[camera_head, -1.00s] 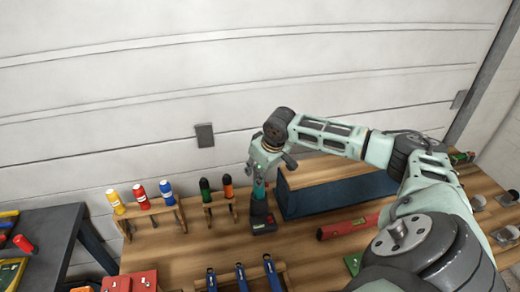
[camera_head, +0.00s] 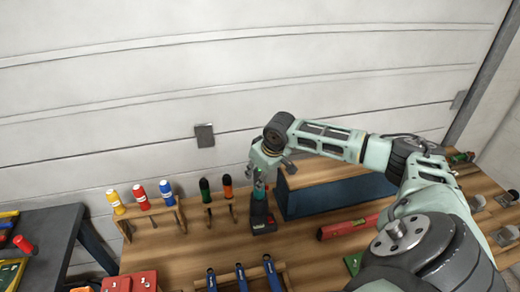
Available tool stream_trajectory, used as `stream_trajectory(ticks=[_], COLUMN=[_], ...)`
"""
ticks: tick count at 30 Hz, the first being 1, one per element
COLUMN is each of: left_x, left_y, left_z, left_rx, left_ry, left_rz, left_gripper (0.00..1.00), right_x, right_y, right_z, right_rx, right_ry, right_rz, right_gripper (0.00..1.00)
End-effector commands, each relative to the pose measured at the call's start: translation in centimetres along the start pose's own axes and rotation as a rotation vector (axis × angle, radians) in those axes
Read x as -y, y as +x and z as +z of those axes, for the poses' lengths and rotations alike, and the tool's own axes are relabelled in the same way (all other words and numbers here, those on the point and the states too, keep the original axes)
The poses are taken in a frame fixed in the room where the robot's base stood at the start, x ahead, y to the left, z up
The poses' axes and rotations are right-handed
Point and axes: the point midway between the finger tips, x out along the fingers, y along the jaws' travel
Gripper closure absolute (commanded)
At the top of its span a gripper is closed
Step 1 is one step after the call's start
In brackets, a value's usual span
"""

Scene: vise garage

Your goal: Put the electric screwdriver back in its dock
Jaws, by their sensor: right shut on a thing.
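The electric screwdriver (camera_head: 259,208) is a dark tool with a teal upper part and a wide black foot. It stands about upright at the back of the wooden bench, left of the blue box. My right gripper (camera_head: 260,176) reaches down from above and is shut on its teal upper end. The fingers and wrist hide the top of the tool. The dock cannot be told apart from the dark foot at the bench top. I cannot tell whether the foot touches the bench. My left gripper is not in view.
Racks with green and orange handles (camera_head: 227,186) and with yellow, red and blue handles (camera_head: 140,196) are to the left.

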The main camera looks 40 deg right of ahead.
Motion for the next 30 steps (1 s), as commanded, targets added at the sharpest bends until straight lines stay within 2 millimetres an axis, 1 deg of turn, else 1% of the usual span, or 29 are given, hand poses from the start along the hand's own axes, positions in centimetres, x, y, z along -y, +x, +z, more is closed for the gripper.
stream_trajectory(ticks=[20, 21, 27, 30], left_x=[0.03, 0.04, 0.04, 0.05], left_y=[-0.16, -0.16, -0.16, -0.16], left_z=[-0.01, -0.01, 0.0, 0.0], left_rx=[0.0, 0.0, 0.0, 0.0], left_ry=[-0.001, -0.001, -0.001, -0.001], left_rz=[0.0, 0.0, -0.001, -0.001], left_gripper=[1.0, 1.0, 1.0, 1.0], right_x=[0.02, 0.02, 0.02, 0.02], right_y=[0.48, 0.48, 0.51, 0.53], right_z=[0.05, 0.05, 0.11, 0.14], right_rx=[-0.004, -0.004, -0.003, -0.002], right_ry=[0.0, 0.0, 0.0, 0.0], right_rz=[0.0, 0.0, 0.0, 0.0], right_gripper=[1.0, 0.7, 0.52, 0.51])
